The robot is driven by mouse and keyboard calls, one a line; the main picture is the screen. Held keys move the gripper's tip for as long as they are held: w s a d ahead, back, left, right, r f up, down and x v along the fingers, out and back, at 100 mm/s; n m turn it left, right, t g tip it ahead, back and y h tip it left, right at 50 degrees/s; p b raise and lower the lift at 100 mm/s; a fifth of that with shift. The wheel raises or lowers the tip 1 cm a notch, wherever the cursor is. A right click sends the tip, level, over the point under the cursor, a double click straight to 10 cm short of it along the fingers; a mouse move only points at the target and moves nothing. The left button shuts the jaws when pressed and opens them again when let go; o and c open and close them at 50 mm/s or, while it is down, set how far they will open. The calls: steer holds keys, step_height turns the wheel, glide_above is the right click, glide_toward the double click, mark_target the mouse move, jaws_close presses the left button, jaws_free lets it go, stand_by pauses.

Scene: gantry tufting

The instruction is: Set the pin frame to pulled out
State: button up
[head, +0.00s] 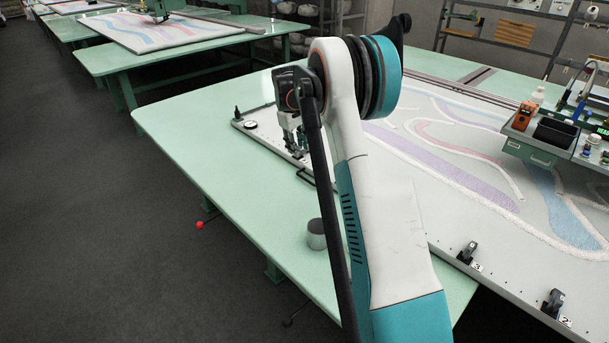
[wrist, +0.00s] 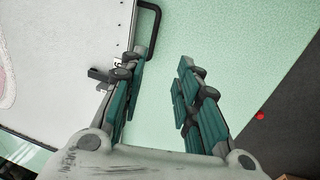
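The pin frame (head: 437,246) is a wide pale board with a thin metal edge, lying on the green table and carrying tufted fabric. A black bar handle (head: 303,178) sticks out from its near-left edge and is partly hidden by my arm. In the wrist view the handle (wrist: 154,30) shows at the top, just beyond the left fingertip. My gripper (head: 297,148) is above the frame's edge by the handle. In the wrist view its fingers (wrist: 160,60) are apart with nothing between them. The left finger overlaps the frame's edge; the right is over bare table. Contact with the handle cannot be told.
A grey cylinder (head: 316,234) stands on the green table (head: 215,140). Numbered black clamps (head: 467,253) sit along the frame's front edge. A tool carriage (head: 540,145) is over the fabric at right. The left floor is clear.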

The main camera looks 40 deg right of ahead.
mark_target(306, 180)
steer(key=d+f+b, duration=0.1)
steer(key=f, duration=0.4)
steer(key=d+f+b, duration=0.1)
steer(key=d+f, duration=0.1)
steer(key=f, duration=0.3)
steer(key=d+f+b, duration=0.1)
steer(key=f+b, duration=0.1)
steer(key=f, duration=0.4)
steer(key=shift+w+d, duration=0.15)
steer(key=shift+w, duration=0.25)
steer(key=shift+r, duration=0.1)
steer(key=shift+c, duration=0.2)
jaws_close()
